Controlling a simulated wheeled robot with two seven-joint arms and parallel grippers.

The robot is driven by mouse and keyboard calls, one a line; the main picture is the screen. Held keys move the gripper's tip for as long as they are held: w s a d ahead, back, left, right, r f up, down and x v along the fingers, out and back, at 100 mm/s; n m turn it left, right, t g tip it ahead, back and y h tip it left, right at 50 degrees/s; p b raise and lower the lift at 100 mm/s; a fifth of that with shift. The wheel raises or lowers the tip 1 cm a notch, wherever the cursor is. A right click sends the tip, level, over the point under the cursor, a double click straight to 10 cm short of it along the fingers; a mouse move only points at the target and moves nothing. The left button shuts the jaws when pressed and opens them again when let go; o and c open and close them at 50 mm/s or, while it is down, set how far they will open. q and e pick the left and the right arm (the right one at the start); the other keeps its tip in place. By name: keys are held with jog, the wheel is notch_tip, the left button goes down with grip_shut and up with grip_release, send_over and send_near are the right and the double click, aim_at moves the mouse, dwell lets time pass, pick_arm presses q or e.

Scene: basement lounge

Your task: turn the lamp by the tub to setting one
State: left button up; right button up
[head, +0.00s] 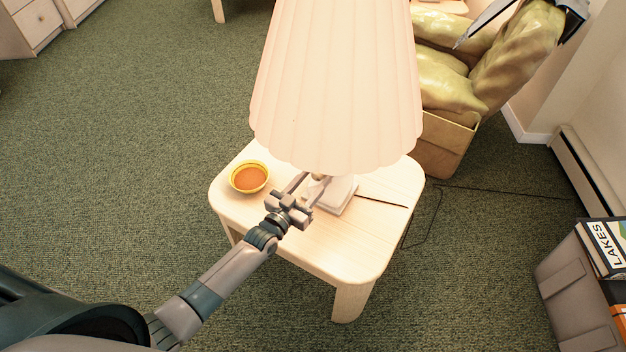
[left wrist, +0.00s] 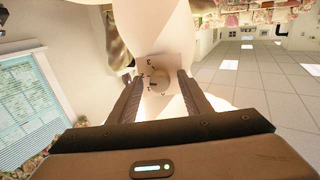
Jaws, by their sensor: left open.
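The lamp (head: 336,85) with a pleated cream shade stands on a small pale wooden table. Its pale base (head: 340,194) shows partly below the shade. My left gripper (head: 313,182) reaches in under the shade at the base, fingers open. Small dark marks like numerals ring the knob's left side. I cannot tell where the knob points or whether the fingers touch it.
A yellow bowl (head: 249,177) with orange contents sits on the table (head: 350,245), left of the lamp. A grey tub (head: 574,285) holding books stands on the carpet at right. A green cushioned chair (head: 450,85) is behind. Carpet at left is clear.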

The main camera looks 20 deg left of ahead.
pick_arm(q)
jog(key=c, duration=1.1)
pick_arm(e)
jog(key=shift+a, duration=0.25)
